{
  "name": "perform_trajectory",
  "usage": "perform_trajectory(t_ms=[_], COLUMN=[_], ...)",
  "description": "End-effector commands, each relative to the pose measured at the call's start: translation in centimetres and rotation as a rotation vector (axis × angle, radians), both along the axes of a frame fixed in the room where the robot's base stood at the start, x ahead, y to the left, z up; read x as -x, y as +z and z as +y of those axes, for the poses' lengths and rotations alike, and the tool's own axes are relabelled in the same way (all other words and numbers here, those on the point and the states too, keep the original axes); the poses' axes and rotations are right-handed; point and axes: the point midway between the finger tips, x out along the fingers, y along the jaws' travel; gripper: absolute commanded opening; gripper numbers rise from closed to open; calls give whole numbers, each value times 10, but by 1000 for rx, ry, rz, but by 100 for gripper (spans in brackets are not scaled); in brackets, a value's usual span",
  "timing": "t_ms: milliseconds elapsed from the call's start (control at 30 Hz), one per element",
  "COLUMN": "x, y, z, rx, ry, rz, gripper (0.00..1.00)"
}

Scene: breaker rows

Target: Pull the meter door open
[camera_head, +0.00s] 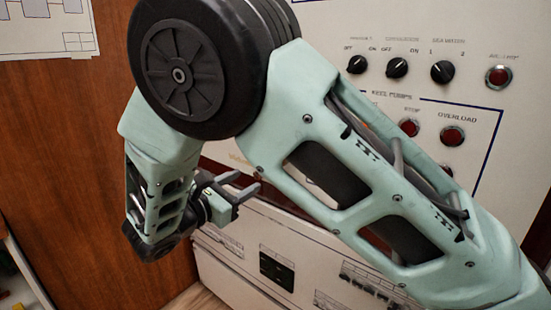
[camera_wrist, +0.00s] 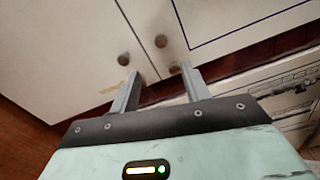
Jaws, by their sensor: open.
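In the wrist view two white door panels meet at a slanting seam, the left panel (camera_wrist: 60,50) and the right panel (camera_wrist: 215,22). A dark round knob (camera_wrist: 123,60) sits on the left panel, and another knob (camera_wrist: 161,41) sits on the right panel near the seam. Which panel is the meter door I cannot tell. My gripper (camera_wrist: 160,70) is open and empty, its fingers pointing toward the knobs. A small brownish round part (camera_wrist: 175,69) shows near the right fingertip. In the head view my gripper (camera_head: 246,183) is beside the cabinet front; my arm hides the doors there.
A white control panel (camera_head: 470,28) carries black rotary switches (camera_head: 397,67) and red buttons (camera_head: 452,136). A lower white panel (camera_head: 215,262) with breaker rows juts out below my gripper. A brown wooden wall (camera_head: 50,150) stands at the left.

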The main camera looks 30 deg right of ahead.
Motion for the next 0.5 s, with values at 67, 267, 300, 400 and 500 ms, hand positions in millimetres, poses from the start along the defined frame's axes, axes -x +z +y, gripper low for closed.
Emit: perform_trajectory(t_ms=[67, 267, 300, 400, 500], x=[-5, -20, -23, -31, -39], y=[1, 2, 1, 1, 1], z=[-15, -54, -61, -81, -100], rx=[1, 0, -1, -2, -2], ry=[-5, -6, -7, -7, -7], rz=[2, 2, 2, 2, 3], gripper=[47, 47, 47, 47, 47])
